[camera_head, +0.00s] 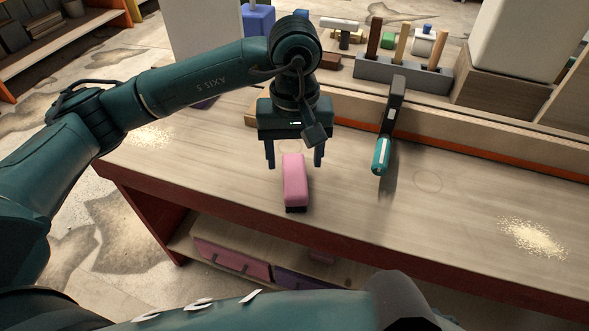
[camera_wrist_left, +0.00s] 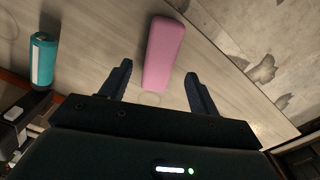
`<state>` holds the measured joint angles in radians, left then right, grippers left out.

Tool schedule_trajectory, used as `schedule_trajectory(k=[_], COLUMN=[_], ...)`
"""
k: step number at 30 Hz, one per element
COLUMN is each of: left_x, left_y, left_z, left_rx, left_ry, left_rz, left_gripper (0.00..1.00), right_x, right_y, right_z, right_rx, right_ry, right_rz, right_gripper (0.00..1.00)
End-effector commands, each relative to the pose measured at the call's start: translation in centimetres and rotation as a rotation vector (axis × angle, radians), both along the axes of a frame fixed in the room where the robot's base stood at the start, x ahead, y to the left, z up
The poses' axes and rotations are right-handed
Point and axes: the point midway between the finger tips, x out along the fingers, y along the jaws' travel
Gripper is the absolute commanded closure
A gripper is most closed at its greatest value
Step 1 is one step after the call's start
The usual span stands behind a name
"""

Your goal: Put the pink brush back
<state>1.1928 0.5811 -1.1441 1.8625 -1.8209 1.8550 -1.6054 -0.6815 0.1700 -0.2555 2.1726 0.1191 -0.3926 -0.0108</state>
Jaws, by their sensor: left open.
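The pink brush (camera_head: 295,181) is a rounded pink block with a dark underside, on the wooden bench top near its front edge. It also shows in the left wrist view (camera_wrist_left: 163,52), between and beyond the fingertips. My left gripper (camera_head: 295,163) is open, pointing down with a finger to each side of the brush's far end; in the left wrist view (camera_wrist_left: 158,82) there are gaps between the fingers and the brush. I cannot tell its exact height above the bench. My right gripper is not clearly in view; part of my own arm crosses the bottom.
A grey rack (camera_head: 372,69) with several wooden handles stands behind. Pale sawdust piles lie at left (camera_head: 150,137) and right (camera_head: 531,238). The bench right of the brush is mostly clear.

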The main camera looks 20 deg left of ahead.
Motion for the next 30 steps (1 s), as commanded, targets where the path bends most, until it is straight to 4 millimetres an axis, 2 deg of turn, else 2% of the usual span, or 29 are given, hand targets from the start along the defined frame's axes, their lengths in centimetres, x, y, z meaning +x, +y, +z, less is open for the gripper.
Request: schedule_trajectory(k=[3, 10, 15, 30], left_x=[0.1, 0.0, 0.0, 0.0], left_y=[0.0, 0.0, 0.0, 0.0], left_z=[2.7, 5.8, 6.5, 6.5], left_rx=[0.0, -0.001, 0.001, 0.001], left_ry=[-0.004, -0.001, 0.0, 0.001], left_rz=[0.0, 0.0, 0.0, -0.001], left_gripper=[0.39, 0.39, 0.39, 0.39], right_x=[0.0, 0.0, 0.0, -0.1], right_y=[0.0, 0.0, 0.0, 0.1], right_z=[-0.1, -0.2, -0.2, -0.1], right_rx=[0.001, 0.002, 0.003, 0.005], right_ry=[0.0, 0.002, 0.002, 0.004], right_rz=[0.0, 0.0, 0.0, 0.001], right_gripper=[1.0, 1.0, 1.0, 1.0])
